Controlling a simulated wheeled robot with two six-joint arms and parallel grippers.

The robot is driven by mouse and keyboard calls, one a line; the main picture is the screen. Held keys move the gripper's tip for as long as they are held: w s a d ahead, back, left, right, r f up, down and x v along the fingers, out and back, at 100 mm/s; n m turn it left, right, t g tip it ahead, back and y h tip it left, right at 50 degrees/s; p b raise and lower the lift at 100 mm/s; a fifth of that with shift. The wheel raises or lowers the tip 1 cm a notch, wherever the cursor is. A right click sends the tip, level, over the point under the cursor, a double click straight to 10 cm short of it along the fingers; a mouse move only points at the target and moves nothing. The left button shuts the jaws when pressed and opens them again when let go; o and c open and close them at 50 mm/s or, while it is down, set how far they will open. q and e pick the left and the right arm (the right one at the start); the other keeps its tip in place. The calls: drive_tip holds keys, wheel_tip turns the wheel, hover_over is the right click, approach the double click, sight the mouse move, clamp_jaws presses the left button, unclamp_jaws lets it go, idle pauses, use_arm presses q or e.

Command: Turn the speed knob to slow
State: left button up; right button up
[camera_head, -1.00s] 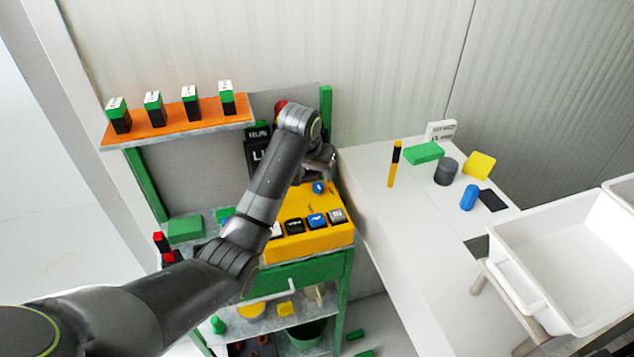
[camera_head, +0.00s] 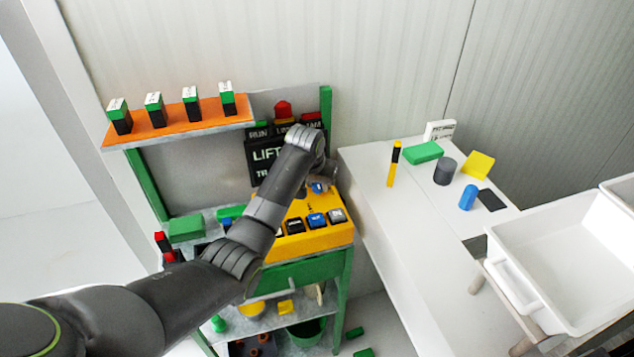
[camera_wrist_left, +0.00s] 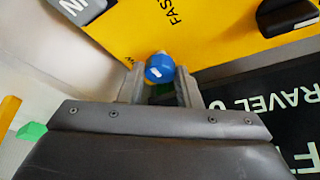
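The blue speed knob (camera_head: 317,188) sits on the yellow sloped panel (camera_head: 312,243), partly hidden by my left gripper in the head view. In the left wrist view the knob (camera_wrist_left: 160,67) shows a small white mark, and the word FAST is on the panel above it. My left gripper (camera_wrist_left: 159,84) is open, with one finger on each side of the knob and narrow gaps visible. I cannot tell how deep the fingers reach. No SLOW label is readable. My right gripper is not in view.
A black LIFT TRAVEL sign (camera_head: 262,155) stands behind the panel, close to my left arm. An orange shelf (camera_head: 180,129) holds several green-and-black blocks. A white table (camera_head: 400,240) with loose items stands at right.

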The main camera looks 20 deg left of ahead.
use_arm(q)
drive_tip(key=c, duration=0.5)
drive_tip(key=shift+o, duration=0.2)
